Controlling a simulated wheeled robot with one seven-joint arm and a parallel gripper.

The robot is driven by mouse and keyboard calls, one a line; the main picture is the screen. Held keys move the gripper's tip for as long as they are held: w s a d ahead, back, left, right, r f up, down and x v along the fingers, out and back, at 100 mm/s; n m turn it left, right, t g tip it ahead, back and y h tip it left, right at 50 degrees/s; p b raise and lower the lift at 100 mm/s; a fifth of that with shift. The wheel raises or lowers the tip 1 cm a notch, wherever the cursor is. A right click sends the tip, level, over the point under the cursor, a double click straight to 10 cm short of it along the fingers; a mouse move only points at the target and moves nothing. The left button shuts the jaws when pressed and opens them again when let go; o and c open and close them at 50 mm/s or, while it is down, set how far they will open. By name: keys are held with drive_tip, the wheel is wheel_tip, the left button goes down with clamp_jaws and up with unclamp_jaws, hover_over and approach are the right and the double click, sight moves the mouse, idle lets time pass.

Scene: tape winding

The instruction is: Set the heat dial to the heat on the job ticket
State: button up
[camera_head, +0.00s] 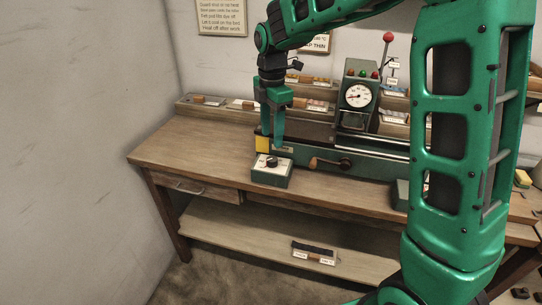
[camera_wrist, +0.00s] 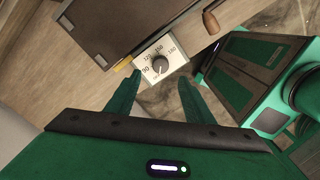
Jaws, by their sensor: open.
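The heat dial (camera_head: 272,162) is a dark round knob on the pale top of a small green box (camera_head: 270,177) near the bench's front edge. In the wrist view the knob (camera_wrist: 160,66) sits among printed numbers, with 90, 120 and 180 fairly readable; its pointer setting is too small to read surely. My gripper (camera_head: 278,143) points down just above the box. In the wrist view its open fingers (camera_wrist: 159,82) lie either side of the knob's near side, apart from it. A wall card (camera_head: 318,43), perhaps the job ticket, is partly hidden by my arm; "°C" and "THIN" show.
A green winding machine with a gauge (camera_head: 357,95) and a crank handle (camera_head: 330,163) stands right behind the box. Labelled trays (camera_head: 240,104) line the bench's back. The wooden bench top (camera_head: 190,145) is clear to the left. A notice (camera_head: 221,15) hangs on the wall.

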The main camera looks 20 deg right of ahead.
sight(272, 158)
wheel_tip(272, 158, down, 9)
drive_tip(key=shift+r, duration=0.1)
idle(0.4)
drive_tip(key=c, duration=1)
